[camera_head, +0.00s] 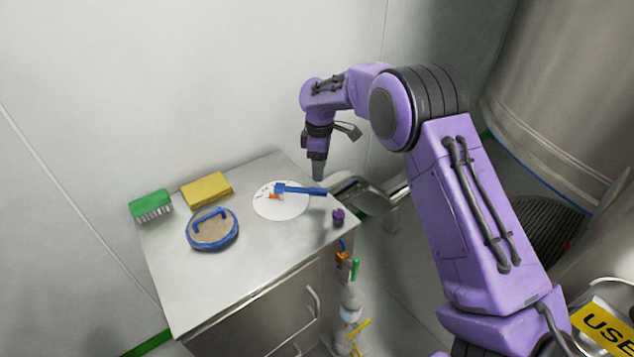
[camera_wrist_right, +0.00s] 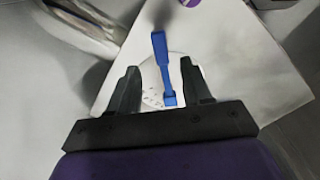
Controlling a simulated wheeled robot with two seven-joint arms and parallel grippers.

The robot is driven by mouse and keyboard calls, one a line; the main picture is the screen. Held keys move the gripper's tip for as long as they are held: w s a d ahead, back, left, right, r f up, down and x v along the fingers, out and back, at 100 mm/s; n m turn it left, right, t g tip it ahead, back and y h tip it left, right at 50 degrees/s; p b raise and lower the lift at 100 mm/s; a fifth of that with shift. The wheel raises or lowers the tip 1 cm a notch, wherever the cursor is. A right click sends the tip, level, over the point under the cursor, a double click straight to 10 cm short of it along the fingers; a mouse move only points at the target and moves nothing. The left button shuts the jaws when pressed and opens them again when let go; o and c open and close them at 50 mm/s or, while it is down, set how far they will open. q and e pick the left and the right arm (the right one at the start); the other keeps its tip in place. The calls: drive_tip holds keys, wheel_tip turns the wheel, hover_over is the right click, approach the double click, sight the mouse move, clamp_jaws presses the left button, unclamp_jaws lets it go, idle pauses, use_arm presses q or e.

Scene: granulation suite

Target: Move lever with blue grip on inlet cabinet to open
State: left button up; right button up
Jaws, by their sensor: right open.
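The lever with the blue grip (camera_head: 305,191) lies across a round white dial plate (camera_head: 278,207) on the cabinet top (camera_head: 205,290). The grip points right in the head view, past an orange mark near its pivot. In the right wrist view the blue lever (camera_wrist_right: 162,65) shows between and beyond the fingers, over the white plate (camera_wrist_right: 150,72). My right gripper (camera_head: 317,172) hangs above the grip in the head view. In the wrist view its two fingers (camera_wrist_right: 158,82) are apart, with nothing clearly held. My left gripper is not in view.
A green brush (camera_head: 151,204), a yellow sponge (camera_head: 207,189) and a blue-rimmed round item (camera_head: 212,231) sit on the cabinet's left part. A small purple knob (camera_head: 338,216) stands near its right edge. Curved metal piping (camera_head: 365,198) runs close behind that edge.

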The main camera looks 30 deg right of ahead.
sight(318, 189)
drive_tip(key=f, duration=0.6)
drive_tip(key=shift+w+a+f+p, duration=0.2)
drive_tip(key=shift+w+f+p, duration=0.05)
drive_tip(key=shift+f+p, duration=0.1)
drive_tip(key=shift+s+d+f, duration=0.1)
drive_tip(key=shift+f, duration=0.2)
clamp_jaws()
